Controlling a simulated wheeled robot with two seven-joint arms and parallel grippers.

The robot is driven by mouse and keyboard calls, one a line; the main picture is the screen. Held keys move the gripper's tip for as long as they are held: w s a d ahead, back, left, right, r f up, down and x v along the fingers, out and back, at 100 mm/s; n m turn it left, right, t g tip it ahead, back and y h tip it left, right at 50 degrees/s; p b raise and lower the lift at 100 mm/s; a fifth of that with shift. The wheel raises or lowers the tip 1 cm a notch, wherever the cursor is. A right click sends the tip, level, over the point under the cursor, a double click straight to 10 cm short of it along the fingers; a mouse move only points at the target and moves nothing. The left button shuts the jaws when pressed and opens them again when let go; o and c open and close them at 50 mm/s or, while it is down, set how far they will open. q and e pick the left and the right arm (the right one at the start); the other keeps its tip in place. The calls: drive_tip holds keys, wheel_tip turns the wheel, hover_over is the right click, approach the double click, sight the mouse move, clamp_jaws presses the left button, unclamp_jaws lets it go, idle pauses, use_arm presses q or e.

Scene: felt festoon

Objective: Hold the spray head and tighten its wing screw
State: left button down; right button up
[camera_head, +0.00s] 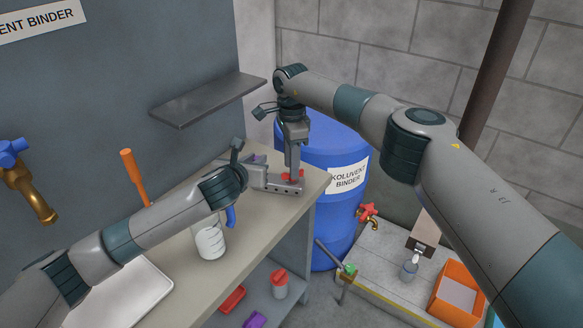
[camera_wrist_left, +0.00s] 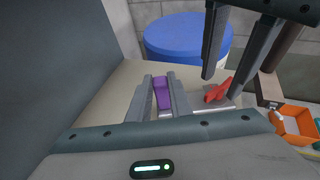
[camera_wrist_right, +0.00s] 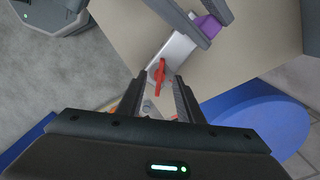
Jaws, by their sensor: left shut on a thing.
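The spray head lies over the worktop as a pale silver body (camera_wrist_right: 178,50) with a purple part (camera_wrist_right: 208,27) and a red wing screw (camera_wrist_right: 159,71). My left gripper (camera_wrist_left: 161,82) is shut on the purple part (camera_wrist_left: 162,93), one finger on each side. In the head view my left gripper (camera_head: 275,184) partly hides the spray head. My right gripper (camera_wrist_right: 159,84) is open, pointing down, with its fingers apart on either side of the red wing screw. The left wrist view shows the screw (camera_wrist_left: 218,91) near its fingertips. Whether the fingers touch it I cannot tell.
On the worktop (camera_head: 185,257) stand a beaker (camera_head: 209,241) and a white tray (camera_head: 130,292). A blue drum (camera_head: 330,232) stands beyond the right edge. A grey shelf (camera_head: 208,101) is above. An orange box (camera_head: 457,292) is at lower right.

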drive_tip(key=shift+f, duration=0.9)
clamp_jaws()
